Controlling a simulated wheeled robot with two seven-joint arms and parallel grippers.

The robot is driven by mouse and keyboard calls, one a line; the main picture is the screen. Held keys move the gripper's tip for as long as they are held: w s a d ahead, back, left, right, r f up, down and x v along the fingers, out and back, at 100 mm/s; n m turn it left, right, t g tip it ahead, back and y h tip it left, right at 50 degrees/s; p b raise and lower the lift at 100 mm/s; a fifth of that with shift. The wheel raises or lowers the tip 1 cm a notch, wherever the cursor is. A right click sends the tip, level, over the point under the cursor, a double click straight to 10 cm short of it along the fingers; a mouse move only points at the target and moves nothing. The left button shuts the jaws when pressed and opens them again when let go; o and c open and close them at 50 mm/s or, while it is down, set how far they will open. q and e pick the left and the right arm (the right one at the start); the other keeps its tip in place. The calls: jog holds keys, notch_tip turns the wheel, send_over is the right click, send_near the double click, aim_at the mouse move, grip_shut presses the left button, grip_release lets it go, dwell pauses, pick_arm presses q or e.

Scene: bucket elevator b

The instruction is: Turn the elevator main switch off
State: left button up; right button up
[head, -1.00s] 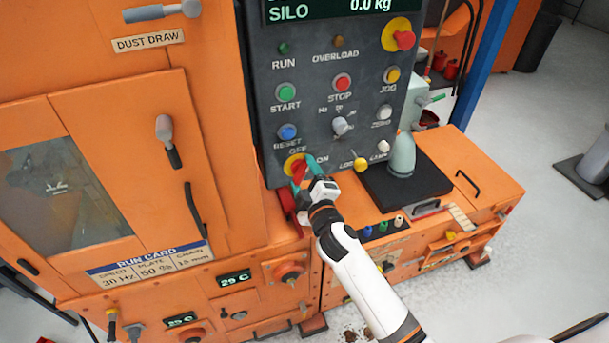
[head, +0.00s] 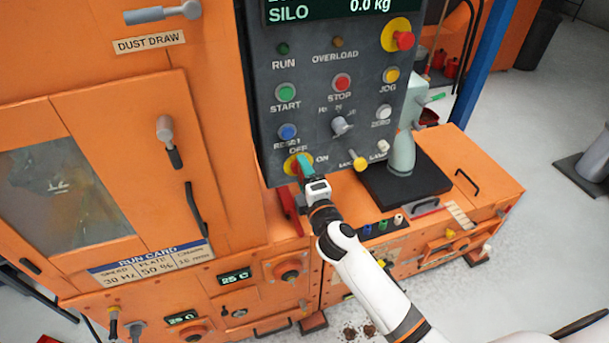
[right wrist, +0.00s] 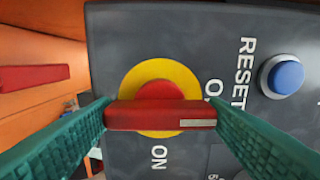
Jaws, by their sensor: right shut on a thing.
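The elevator main switch (right wrist: 160,116) is a red bar handle on a yellow disc, low on the dark control panel. It also shows in the head view (head: 291,164), partly behind my fingers. OFF is printed above it and ON to its right on the panel. My right gripper (head: 305,166) is at the switch. In the right wrist view its green fingertips (right wrist: 162,113) are shut on the two ends of the red bar. The bar's white mark lies at the end by the OFF lettering, which a finger partly covers. My left gripper is out of view.
A yellow-tipped lever (head: 360,164) and the blue RESET button (head: 287,131) are close to the switch. A red emergency knob (head: 404,40) is at the panel's upper right. A black plate (head: 432,178) with a grey-green device is to the right.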

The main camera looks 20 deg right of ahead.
jog(key=o, duration=1)
jog(key=shift+s, duration=0.1)
jog(key=s+b, duration=0.2)
jog(key=s, duration=0.9)
jog(key=shift+s+d+b, duration=0.2)
jog(key=shift+s+b, duration=0.1)
jog(key=shift+s, duration=0.1)
